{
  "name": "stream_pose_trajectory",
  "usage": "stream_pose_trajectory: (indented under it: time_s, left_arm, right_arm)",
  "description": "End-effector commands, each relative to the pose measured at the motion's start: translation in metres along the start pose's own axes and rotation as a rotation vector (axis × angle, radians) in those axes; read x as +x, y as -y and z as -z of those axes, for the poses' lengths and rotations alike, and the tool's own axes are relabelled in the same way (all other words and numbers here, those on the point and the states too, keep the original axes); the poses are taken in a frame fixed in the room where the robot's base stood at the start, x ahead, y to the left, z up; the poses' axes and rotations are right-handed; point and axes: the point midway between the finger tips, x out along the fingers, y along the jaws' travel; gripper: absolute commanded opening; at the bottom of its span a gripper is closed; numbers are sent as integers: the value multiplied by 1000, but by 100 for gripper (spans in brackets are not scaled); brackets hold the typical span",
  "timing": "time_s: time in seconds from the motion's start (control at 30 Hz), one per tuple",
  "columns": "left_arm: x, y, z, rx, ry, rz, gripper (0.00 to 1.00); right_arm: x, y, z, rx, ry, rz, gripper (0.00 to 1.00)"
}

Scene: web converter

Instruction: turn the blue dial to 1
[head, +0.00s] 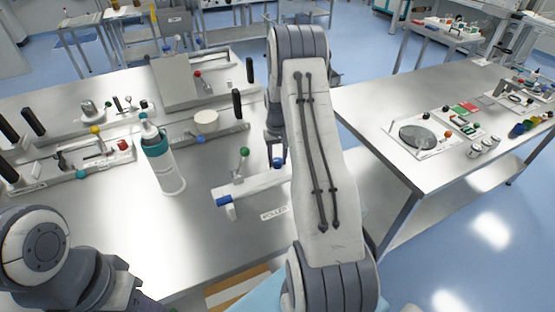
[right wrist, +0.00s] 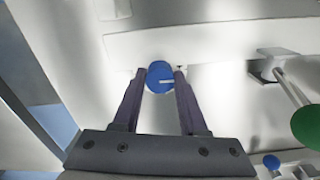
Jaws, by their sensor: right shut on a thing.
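The blue dial (right wrist: 158,72) sits between the two fingertips of my right gripper (right wrist: 160,78) in the right wrist view. A white pointer mark on its face points to the right in that view. My right gripper is shut on the dial, one finger on each side. In the head view the dial (head: 279,162) shows beside my right gripper (head: 275,148), at the end of a white roller unit (head: 255,184). My right arm hides part of this unit. I cannot read any numbers around the dial. Only links of my left arm show at the lower left; its gripper is out of view.
A green-knobbed lever (head: 243,154) stands close to the dial; its knob (right wrist: 308,127) is near in the right wrist view. A white bottle with a teal collar (head: 160,152) stands to the left. Another table (head: 375,105) with parts is at the right.

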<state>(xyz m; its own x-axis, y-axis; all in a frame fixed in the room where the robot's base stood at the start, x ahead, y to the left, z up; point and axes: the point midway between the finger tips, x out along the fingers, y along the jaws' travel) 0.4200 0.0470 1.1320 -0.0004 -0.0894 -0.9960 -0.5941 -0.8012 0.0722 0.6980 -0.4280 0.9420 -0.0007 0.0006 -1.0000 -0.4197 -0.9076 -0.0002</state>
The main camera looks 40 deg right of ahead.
Motion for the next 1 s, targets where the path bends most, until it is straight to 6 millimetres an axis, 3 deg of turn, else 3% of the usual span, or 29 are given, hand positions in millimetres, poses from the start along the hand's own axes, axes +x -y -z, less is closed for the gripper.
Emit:
stream_pose_trajectory:
  time_s: [0.47, 0.5, 0.57, 1.0]
  left_arm:
    - [0, 0, 0, 0, 0, 0, 50]
    - [0, 0, 0, 0, 0, 0, 50]
    - [0, 0, 0, 0, 0, 0, 50]
    - [3, 0, 0, 0, 0, 0, 50]
  right_arm:
    - [-1, 0, 1, -19, -3, 0, 0]
    - [-1, 0, 1, -19, -3, 0, 46]
    - [-1, 0, 1, -18, -3, 0, 69]
    - [-8, 0, 1, -17, -4, 0, 72]
